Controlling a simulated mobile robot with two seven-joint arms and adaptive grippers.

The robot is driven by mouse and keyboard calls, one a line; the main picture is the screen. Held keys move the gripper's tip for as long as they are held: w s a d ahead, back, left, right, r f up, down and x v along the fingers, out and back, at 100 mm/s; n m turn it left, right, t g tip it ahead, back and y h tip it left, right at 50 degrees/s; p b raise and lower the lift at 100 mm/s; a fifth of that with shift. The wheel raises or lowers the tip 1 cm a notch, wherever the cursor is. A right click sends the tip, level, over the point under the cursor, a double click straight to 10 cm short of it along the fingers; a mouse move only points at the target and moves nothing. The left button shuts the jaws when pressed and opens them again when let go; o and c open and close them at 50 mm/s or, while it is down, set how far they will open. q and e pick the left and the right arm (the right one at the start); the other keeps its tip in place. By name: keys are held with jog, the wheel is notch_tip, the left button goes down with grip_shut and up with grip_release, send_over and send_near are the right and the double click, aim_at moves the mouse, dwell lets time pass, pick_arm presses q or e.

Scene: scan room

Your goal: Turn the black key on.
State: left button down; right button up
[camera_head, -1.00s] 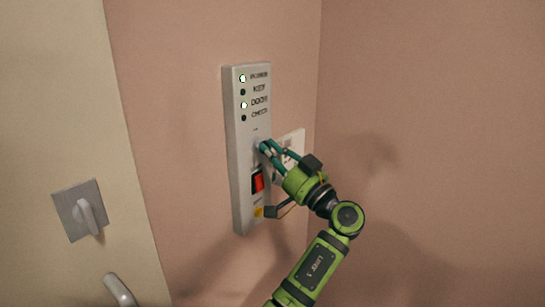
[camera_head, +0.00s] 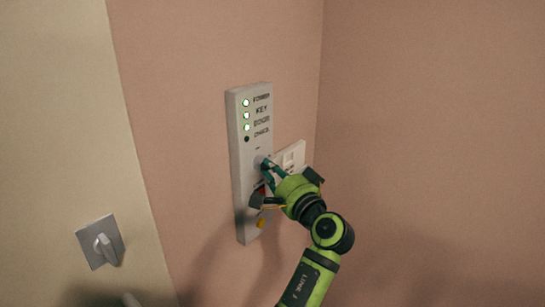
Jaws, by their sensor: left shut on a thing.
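A tall pale grey control panel (camera_head: 240,185) is fixed to the pink wall. Its lamps beside the labels for power, key and door are lit green-white (camera_head: 246,115), and the lowest lamp (camera_head: 247,139) is dark. My left gripper (camera_head: 265,167) reaches in from the lower right, with its green fingertips closed at the middle of the panel, just below the labels. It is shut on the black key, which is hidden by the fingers. My right gripper is out of view.
A red switch (camera_head: 262,189), partly covered by my gripper, and a yellow button (camera_head: 261,223) sit lower on the panel. A white wall plate (camera_head: 292,157) is just to the right. A grey plate with a knob (camera_head: 100,243) is at lower left. The right wall is bare.

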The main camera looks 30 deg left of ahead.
pick_arm(q)
jog(key=shift+s+r+m+h+p, duration=0.1)
jog(key=shift+m+h+p, duration=0.5)
jog(key=shift+m+p, duration=1.3)
jog(key=shift+p, duration=0.3)
jog(key=c, duration=1.2)
grip_release()
jog(key=shift+c, duration=0.2)
